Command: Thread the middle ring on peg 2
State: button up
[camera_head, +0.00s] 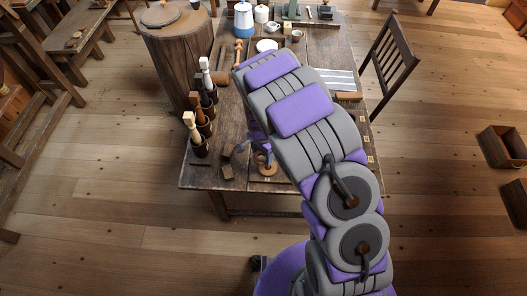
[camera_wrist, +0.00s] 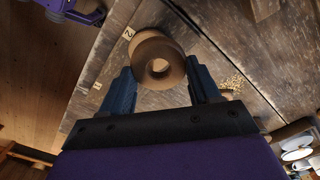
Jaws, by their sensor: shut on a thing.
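My gripper (camera_wrist: 158,80) is shut on a round brown wooden ring (camera_wrist: 148,48), with one dark blue finger at each side of it. The ring's hole faces the wrist camera and looks pale inside; I cannot tell whether a peg stands in it. A small label marked 2 (camera_wrist: 128,33) lies on the wood just beside the ring. In the head view my gripper (camera_head: 256,149) is near the table's front edge, partly hidden by my arm, with the wooden ring (camera_head: 263,158) low at its fingers. Peg 2 itself is not clearly visible.
A chair (camera_head: 392,50) stands at right.

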jog(key=shift+d+r, duration=0.1)
jog(key=shift+d, duration=1)
jog(key=shift+a+f, duration=0.45)
jog(key=shift+a, duration=0.3)
jog(key=shift+s+d+f, duration=0.1)
jog(key=shift+d+f, duration=0.1)
jog(key=shift+d, duration=0.35)
jog(key=shift+c, duration=1.4)
jog(key=shift+d+f, duration=0.2)
jog(key=shift+d, duration=0.1)
jog(key=shift+f, duration=0.15)
jog(key=shift+a, duration=0.2)
jog(key=shift+d+f, duration=0.15)
jog(key=shift+f, duration=0.55)
jog(key=o, duration=1.4)
